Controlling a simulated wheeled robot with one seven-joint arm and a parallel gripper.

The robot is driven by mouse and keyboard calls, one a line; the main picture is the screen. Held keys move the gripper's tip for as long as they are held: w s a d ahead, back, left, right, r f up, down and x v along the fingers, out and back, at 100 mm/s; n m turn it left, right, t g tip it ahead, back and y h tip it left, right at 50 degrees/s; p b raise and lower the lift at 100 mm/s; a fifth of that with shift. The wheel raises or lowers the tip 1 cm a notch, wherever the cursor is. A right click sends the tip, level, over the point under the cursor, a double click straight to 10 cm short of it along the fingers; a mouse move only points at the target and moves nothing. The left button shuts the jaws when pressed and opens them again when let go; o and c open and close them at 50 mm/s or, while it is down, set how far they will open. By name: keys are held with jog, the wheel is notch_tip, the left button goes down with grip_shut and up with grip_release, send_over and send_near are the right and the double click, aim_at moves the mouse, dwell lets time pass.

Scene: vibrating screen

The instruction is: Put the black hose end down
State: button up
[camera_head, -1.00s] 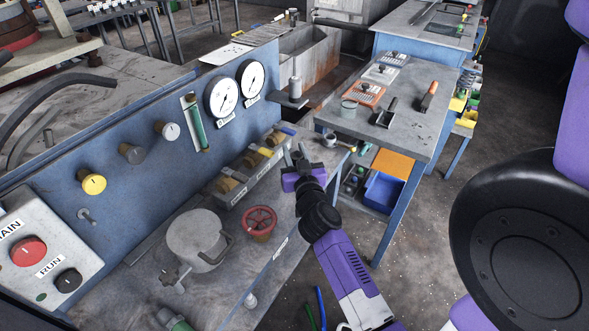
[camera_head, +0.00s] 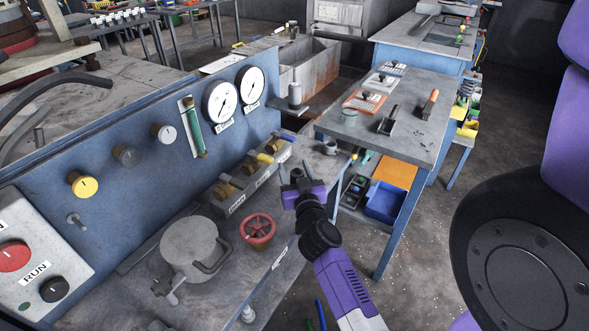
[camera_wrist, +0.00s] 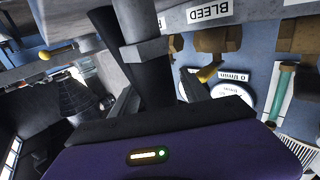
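My gripper (camera_head: 297,173) is above the front edge of the grey bench (camera_head: 215,280), to the right of the red handwheel. In the wrist view its two fingers (camera_wrist: 158,92) stand apart on both sides of a thick black hose (camera_wrist: 156,85), apparently gripping it. A grey collared cylinder (camera_wrist: 140,28) lies along the hose beyond the fingers; I cannot tell whether it is the hose's fitting. In the head view the purple gripper body mostly hides the hose.
The red handwheel (camera_head: 258,229) and a lidded grey pot (camera_head: 190,248) stand on the bench. Behind are brass valves (camera_head: 243,167) and gauges (camera_head: 220,102). A side table (camera_head: 418,140) holding tools stands at the right, with a blue bin (camera_head: 385,200) below. Open floor lies farther right.

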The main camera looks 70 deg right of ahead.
jog(key=shift+r, duration=0.15)
jog(key=b+v, duration=0.1)
jog(key=v, duration=1.1)
dwell(0.6)
jog(key=s+a+r+n+t+y, duration=0.1)
jog(key=a+r+t+y, duration=0.15)
jog(key=a, duration=0.65)
jog(key=s+a+r+n+t+y, duration=0.1)
jog(key=a+r+n+t+y, duration=0.2)
jog(key=a, duration=0.6)
jog(key=s+a+f+n+y, duration=0.1)
jog(key=s+a+n+y, duration=0.3)
jog(key=a+y, duration=0.1)
jog(key=s+a+f+n+y, duration=0.2)
jog(key=s+a+n+y, duration=0.1)
jog(key=a, duration=0.5)
jog(key=shift+s+a+n+y, duration=0.35)
jog(key=shift+s+y, duration=0.25)
jog(key=shift+y, duration=0.35)
